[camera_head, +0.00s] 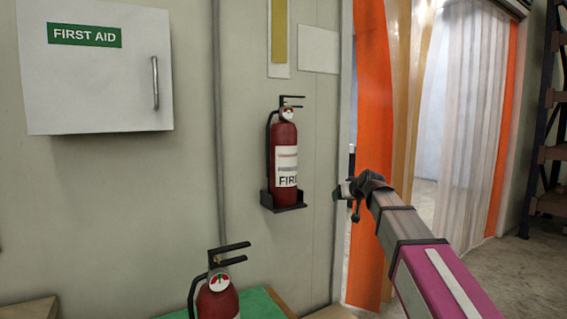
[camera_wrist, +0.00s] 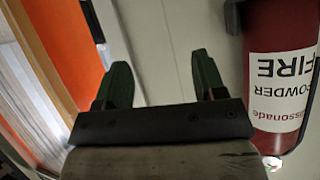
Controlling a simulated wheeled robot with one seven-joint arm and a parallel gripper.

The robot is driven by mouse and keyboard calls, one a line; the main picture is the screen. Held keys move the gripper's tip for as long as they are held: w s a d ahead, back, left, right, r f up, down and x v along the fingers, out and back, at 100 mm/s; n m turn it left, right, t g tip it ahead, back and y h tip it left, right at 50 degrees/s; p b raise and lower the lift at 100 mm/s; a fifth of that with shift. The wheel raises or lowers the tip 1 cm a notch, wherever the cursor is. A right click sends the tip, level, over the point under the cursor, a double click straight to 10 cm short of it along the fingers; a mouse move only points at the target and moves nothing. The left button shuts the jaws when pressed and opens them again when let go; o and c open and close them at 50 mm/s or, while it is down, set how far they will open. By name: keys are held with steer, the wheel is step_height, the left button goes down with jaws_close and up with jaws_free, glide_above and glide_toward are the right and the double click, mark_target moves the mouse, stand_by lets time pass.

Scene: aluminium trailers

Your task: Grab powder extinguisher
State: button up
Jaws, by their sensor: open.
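A red powder extinguisher (camera_head: 284,150) with a white label and black handle stands upright in a black bracket (camera_head: 284,203) on the wall. In the wrist view the extinguisher (camera_wrist: 265,25) appears upside down at the right edge, and its label reads "FIRE" and "POWDER". My gripper (camera_head: 343,192) is to the right of the extinguisher in the head view, apart from it. In the wrist view its two green-dark fingers (camera_wrist: 160,75) are spread with nothing between them. The extinguisher is beside the fingers, outside the gap.
A second red extinguisher (camera_head: 218,300) stands at the bottom by a green surface (camera_head: 262,306), its lower part cut off. A white first aid cabinet (camera_head: 95,95) hangs at left. An orange and clear strip curtain (camera_head: 470,120) hangs in a doorway at right.

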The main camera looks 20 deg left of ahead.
steer(key=s+a+r+n+t+y, duration=0.15)
steer(key=a+r, duration=0.25)
steer(key=r, duration=0.4)
steer(key=s+a+r+y, duration=0.1)
steer(key=a+r+y, duration=0.1)
steer(key=a+r, duration=0.45)
steer(key=n+y, duration=0.2)
steer(key=y, duration=0.1)
glide_toward(289, 108)
steer(key=x, duration=0.2)
steer(key=shift+t, duration=0.35)
steer(key=x, duration=0.5)
steer(key=shift+w+a+f, duration=0.1)
steer(key=shift+a, duration=0.1)
steer(key=shift+x, duration=2.75)
steer(key=shift+s+a+f, duration=0.1)
steer(key=shift+s+f, duration=0.15)
jaws_close()
steer(key=shift+w+r, duration=0.1)
steer(key=shift+r, duration=0.15)
